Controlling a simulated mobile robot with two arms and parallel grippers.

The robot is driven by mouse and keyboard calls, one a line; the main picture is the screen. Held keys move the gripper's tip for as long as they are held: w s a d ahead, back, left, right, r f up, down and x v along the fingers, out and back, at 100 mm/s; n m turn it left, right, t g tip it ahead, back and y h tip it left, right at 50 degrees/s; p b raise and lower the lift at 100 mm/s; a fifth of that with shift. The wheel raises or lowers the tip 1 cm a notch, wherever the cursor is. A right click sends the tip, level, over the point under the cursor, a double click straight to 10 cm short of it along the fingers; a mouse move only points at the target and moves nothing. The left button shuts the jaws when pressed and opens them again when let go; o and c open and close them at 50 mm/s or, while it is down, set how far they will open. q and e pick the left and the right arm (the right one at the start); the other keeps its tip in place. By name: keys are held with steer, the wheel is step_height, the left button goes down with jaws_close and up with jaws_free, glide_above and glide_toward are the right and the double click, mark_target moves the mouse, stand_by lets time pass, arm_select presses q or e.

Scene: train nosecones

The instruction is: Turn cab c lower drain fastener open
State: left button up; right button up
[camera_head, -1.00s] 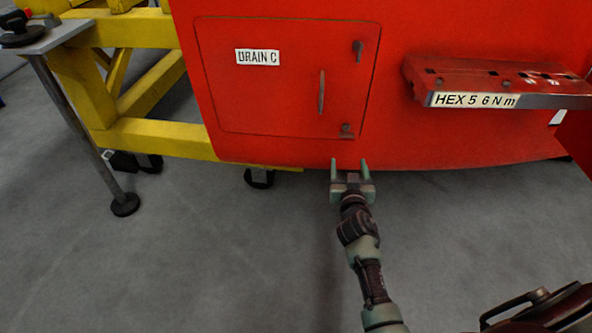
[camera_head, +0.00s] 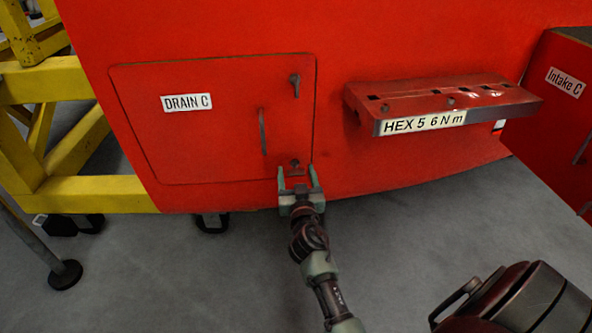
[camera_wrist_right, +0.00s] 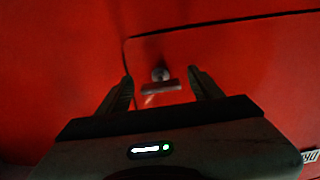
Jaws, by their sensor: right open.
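The red drain panel (camera_head: 215,120) carries a white "DRAIN C" label (camera_head: 187,103) in the head view. Its lower fastener (camera_head: 296,168) sits at the panel's bottom right corner, with a crossbar that looks roughly horizontal in the wrist view (camera_wrist_right: 161,86). The upper fastener (camera_head: 295,85) is at the top right, its bar roughly upright. My right gripper (camera_head: 298,175) is open, just below the lower fastener. In the wrist view the open fingers (camera_wrist_right: 160,88) stand on either side of the fastener, apart from it. Whether they reach around its bar cannot be told. My left gripper is not in view.
A vertical handle (camera_head: 262,132) is on the panel. A red shelf labelled "HEX 5 6 N m" (camera_head: 430,100) juts out to the right. A red "Intake C" unit (camera_head: 560,110) stands far right, a yellow frame (camera_head: 75,140) left. Grey floor (camera_head: 160,280) is open below.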

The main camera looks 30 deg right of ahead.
steer(key=shift+s+a, duration=0.1)
steer(key=shift+c, duration=0.6)
steer(key=c, duration=1.3)
steer(key=shift+o, duration=0.2)
